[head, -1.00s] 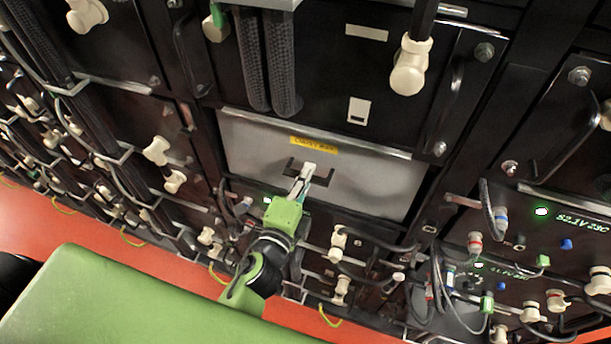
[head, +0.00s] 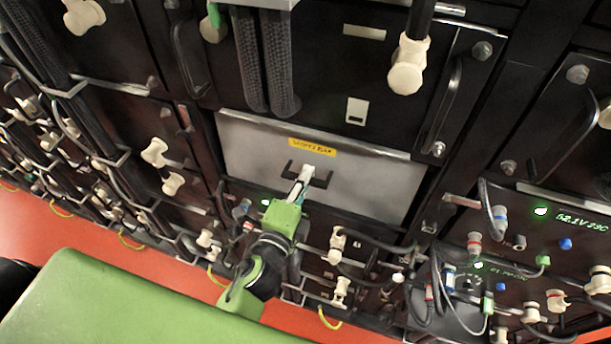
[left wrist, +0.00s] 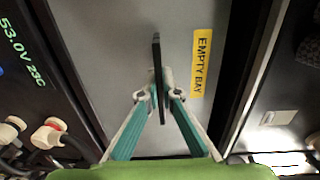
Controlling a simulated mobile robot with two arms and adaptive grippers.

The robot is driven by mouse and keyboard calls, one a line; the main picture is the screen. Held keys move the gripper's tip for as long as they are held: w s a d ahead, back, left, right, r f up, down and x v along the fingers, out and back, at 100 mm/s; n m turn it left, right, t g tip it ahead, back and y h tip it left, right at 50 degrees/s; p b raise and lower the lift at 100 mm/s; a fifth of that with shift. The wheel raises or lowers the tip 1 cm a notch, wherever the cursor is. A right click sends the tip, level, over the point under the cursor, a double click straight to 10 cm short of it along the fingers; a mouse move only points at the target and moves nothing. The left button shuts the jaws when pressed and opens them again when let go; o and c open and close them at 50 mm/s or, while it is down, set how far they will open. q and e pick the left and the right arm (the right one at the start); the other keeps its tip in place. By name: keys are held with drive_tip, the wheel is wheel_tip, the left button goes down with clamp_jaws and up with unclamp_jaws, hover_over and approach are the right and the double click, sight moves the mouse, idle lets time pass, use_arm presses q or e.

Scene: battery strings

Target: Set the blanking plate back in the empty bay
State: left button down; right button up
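The blanking plate (head: 375,185) is a grey panel with a yellow label and a black bar handle (head: 322,182). It fills most of the bay opening in the middle of the rack, below a bright metal rail. I cannot tell whether it sits flush. My left gripper (head: 305,175) is at the handle. In the left wrist view its two teal fingers (left wrist: 160,96) close in on both sides of the handle (left wrist: 157,60), in front of the plate (left wrist: 105,55). The label (left wrist: 201,62) there reads "EMPTY BAY". My right gripper is not in view.
A black module with thick braided cables (head: 265,60) and a cream connector (head: 408,70) is above the bay. Modules with cables and connectors (head: 338,242) lie below. A lit module (head: 540,211) is at right. Orange floor (head: 160,265) shows below.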

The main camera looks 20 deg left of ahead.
use_arm(q)
drive_tip(key=shift+r, duration=0.25)
drive_tip(key=c, duration=2.2)
unclamp_jaws()
drive_tip(key=shift+f, duration=0.1)
